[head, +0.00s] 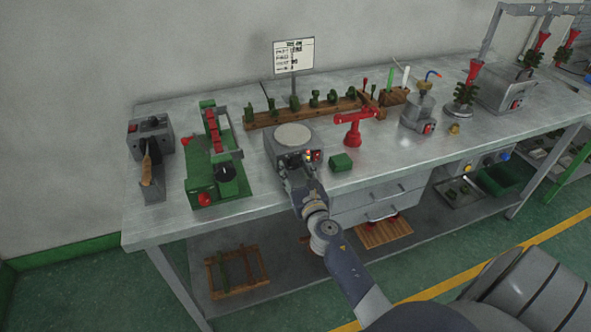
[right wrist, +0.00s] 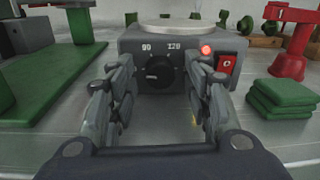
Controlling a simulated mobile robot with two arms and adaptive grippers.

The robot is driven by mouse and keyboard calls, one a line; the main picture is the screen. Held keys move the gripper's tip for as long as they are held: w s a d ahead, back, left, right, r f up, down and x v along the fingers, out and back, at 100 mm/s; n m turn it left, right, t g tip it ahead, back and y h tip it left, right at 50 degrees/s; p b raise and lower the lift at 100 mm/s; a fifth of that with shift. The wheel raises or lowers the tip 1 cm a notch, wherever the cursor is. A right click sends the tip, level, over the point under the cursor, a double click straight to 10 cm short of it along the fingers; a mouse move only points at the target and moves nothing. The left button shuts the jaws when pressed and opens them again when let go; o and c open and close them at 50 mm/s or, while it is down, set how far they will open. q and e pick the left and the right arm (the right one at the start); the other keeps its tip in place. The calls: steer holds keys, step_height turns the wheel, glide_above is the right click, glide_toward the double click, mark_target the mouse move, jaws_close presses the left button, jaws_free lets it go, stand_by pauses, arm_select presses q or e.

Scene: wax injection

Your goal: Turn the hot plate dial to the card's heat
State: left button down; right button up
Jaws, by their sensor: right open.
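The hot plate (head: 270,145) is a grey box with a round pale top, near the front of the bench. In the right wrist view its front face (right wrist: 135,45) carries a black dial (right wrist: 157,76), with the marks 90 and 120 above it. The dial's pointer looks turned to the left, but its exact setting is unclear. My right gripper (right wrist: 161,90) is open, its fingers on either side of the dial; I cannot tell whether they touch it. In the head view my right gripper (head: 297,176) hides the dial. The card (head: 294,56) stands behind, its print too small to read.
A red lamp (right wrist: 207,49) and red switch (right wrist: 225,65) sit right of the dial. A green block stack (head: 341,162) and red stand (head: 354,132) are to the right. A green press (head: 213,165) stands left.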

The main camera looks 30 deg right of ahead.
steer(key=c, duration=1.1)
